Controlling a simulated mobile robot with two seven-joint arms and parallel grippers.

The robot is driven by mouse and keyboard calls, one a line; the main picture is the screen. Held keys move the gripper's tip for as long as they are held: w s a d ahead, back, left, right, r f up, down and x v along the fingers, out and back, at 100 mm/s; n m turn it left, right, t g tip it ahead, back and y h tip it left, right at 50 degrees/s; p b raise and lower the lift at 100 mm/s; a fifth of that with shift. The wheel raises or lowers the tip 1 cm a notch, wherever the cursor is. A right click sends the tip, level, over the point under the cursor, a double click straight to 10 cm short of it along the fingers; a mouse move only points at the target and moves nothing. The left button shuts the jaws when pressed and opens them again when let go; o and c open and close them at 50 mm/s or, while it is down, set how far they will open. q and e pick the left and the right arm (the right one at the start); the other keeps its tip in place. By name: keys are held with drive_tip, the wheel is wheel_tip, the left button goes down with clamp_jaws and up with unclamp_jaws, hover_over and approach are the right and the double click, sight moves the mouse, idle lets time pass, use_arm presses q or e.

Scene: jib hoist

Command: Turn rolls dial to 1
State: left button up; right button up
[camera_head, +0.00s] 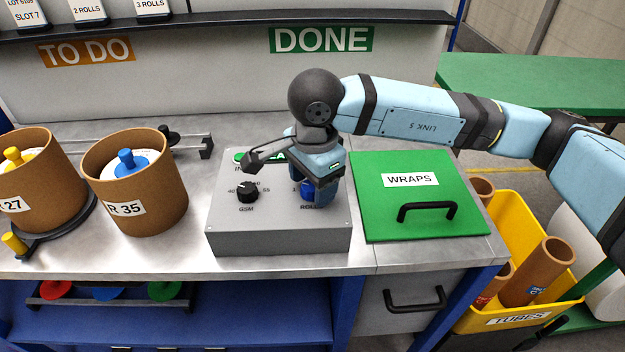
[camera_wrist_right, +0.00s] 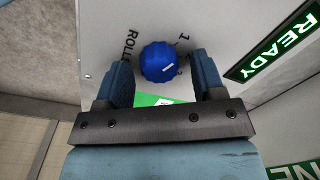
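The blue rolls dial (camera_head: 308,189) is on the top of a grey control box (camera_head: 280,237), above a partly hidden ROLLS label. My right gripper (camera_head: 325,190) is over the dial and hides part of it. In the right wrist view the dial (camera_wrist_right: 160,62) shows between the two spread fingers (camera_wrist_right: 161,80), with a gap on each side. A white mark is on the lower right of its face. A 1 is printed at its upper right; I cannot tell which number the mark points at. My left gripper is not in view.
A black GSM dial (camera_head: 247,191) is left of the rolls dial on the same box. A green WRAPS lid (camera_head: 375,220) with a black handle lies to the right. Two brown tubs (camera_head: 150,205) stand to the left. A yellow tubes bin (camera_head: 520,215) is at the right.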

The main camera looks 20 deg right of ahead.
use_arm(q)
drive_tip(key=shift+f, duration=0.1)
use_arm(e)
drive_tip(key=shift+r, duration=0.1)
use_arm(q)
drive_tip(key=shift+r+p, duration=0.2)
drive_tip(key=shift+p, duration=0.3)
use_arm(e)
wheel_tip(320, 180, up, 14)
drive_tip(key=shift+s+d+f, duration=0.15)
drive_tip(key=shift+s+f, duration=0.05)
drive_tip(key=shift+s, duration=0.15)
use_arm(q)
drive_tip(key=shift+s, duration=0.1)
use_arm(e)
drive_tip(key=shift+f, duration=0.1)
